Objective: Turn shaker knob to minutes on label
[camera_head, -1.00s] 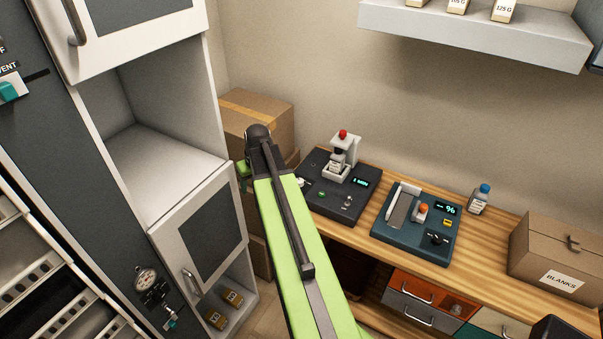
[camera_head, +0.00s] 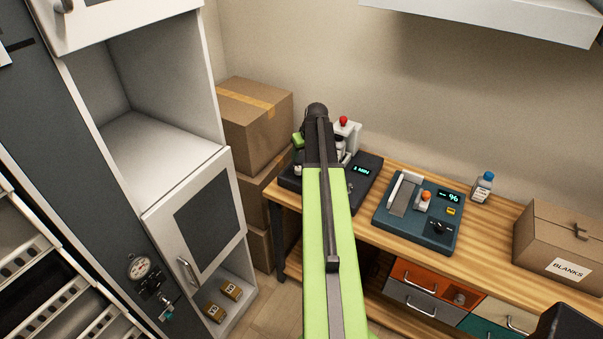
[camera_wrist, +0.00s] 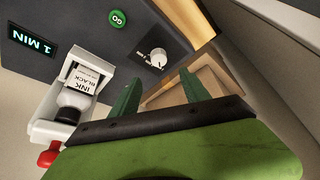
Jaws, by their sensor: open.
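The dark shaker (camera_head: 366,188) stands at the left end of the wooden bench, with a display (camera_head: 362,170) reading "1 MIN". In the wrist view its white round knob (camera_wrist: 159,57) sits near the shaker's edge, beside a green GO button (camera_wrist: 117,18). A bottle (camera_wrist: 75,100) labelled "INK BLACK" is in the white, red-topped holder (camera_wrist: 45,130); the smaller label print is unreadable. My gripper (camera_wrist: 158,84) is open and empty; its green fingers appear just below the knob in the picture, apart from it. In the head view my arm hides part of the shaker.
A blue-grey device (camera_head: 415,215) with a display reading 96 is to the shaker's right, then a blue-capped bottle (camera_head: 482,187) and a BLANKS box (camera_head: 555,245). Cardboard boxes (camera_head: 255,125) and a white cabinet (camera_head: 190,215) stand left. A shelf (camera_head: 500,20) hangs above.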

